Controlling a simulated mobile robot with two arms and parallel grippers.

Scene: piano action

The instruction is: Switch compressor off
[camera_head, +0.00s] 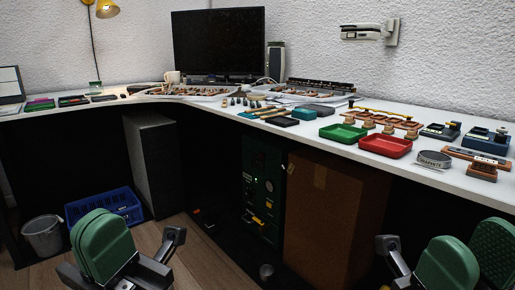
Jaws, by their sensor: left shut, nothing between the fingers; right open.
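The compressor is most likely the dark green unit (262,190) standing on the floor under the desk, near the middle of the view. Its front carries small dials, labels, a yellow handle-like part and yellow details too small to tell apart. My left gripper (173,238) is low at the left, shut and empty, well apart from the unit. My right gripper (388,245) is low at the right, open and empty, also apart from it. The fingertips of both are hard to make out.
A brown cardboard-like box (333,215) stands right of the green unit. A blue crate (104,207) and a grey bucket (43,236) are on the floor at left.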

